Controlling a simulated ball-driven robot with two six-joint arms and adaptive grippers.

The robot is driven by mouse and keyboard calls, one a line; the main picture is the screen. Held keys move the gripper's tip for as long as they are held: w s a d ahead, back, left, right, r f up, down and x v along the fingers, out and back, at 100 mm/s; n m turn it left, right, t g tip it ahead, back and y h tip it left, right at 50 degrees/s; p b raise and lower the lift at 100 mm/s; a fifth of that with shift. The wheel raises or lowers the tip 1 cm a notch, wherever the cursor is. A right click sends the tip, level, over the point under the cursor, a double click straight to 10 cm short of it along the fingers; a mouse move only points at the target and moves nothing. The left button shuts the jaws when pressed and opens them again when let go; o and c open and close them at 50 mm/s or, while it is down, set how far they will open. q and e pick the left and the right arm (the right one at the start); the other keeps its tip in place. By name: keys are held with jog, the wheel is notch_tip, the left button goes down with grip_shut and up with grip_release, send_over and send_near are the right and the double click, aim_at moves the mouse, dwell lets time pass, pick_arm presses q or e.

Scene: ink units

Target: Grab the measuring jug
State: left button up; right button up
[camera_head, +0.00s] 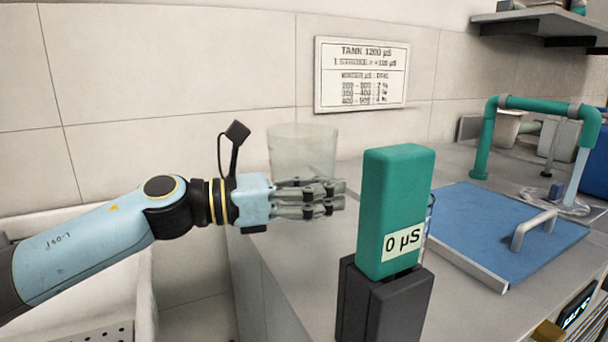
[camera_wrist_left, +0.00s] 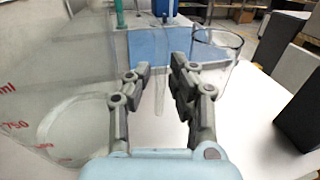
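The measuring jug (camera_head: 302,148) is a translucent, pale vessel standing upright on the grey counter near the wall. My left gripper (camera_head: 340,197) is in front of it in the head view and hides its lower part. In the left wrist view the jug (camera_wrist_left: 60,95) fills the left side, very close, with red volume marks. There the gripper (camera_wrist_left: 158,84) is open, its fingers apart. A clear narrow strip shows between the fingers; I cannot tell whether it belongs to the jug.
A green meter block (camera_head: 400,215) reading 0 µS stands on a dark holder in front. A blue panel with a handle (camera_head: 500,235) and a green pipe (camera_head: 540,106) are at right. A clear round vessel (camera_wrist_left: 217,45) shows beyond the fingers. A sign (camera_head: 361,75) hangs behind.

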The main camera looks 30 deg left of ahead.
pick_arm(q)
grip_shut()
dwell(0.3)
